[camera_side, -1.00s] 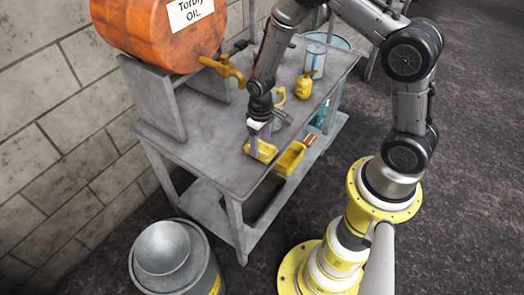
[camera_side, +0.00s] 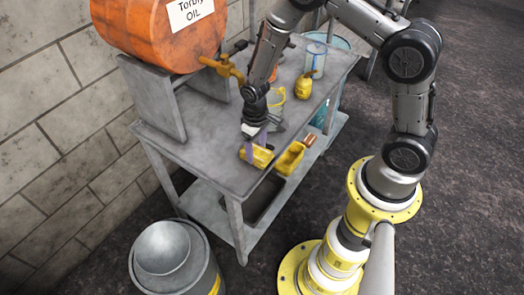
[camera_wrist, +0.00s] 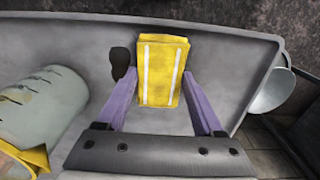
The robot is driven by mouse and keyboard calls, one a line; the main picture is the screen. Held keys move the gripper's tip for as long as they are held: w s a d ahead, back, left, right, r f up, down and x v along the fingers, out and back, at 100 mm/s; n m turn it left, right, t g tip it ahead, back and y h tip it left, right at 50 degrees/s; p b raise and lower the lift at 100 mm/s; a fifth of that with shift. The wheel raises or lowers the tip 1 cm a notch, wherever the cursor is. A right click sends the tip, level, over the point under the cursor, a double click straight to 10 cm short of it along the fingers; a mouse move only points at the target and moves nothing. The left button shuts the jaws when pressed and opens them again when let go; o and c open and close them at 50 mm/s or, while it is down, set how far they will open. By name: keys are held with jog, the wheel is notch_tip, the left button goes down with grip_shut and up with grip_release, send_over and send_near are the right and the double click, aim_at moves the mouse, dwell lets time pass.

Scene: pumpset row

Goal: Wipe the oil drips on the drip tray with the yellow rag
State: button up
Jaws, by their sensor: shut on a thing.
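My gripper (camera_wrist: 160,102) is shut on the yellow rag (camera_wrist: 164,70), a block-like folded piece with two white stripes. Its purple fingers stand on either side of the rag. In the side view my gripper (camera_side: 257,142) is low over the front part of the grey bench, with the rag (camera_side: 258,157) at its tips. The rag appears to be on or just above the grey surface.
A yellow open box (camera_side: 291,158) is by the bench's right edge. A yellow oil can (camera_side: 304,87), a brass tap (camera_side: 222,66) and an orange drum (camera_side: 150,35) are farther back. The bench's left front is clear.

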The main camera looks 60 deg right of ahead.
jog(key=shift+d, duration=2.3)
jog(key=shift+d, duration=0.7)
jog(key=shift+a, duration=2.3)
jog(key=shift+a, duration=0.7)
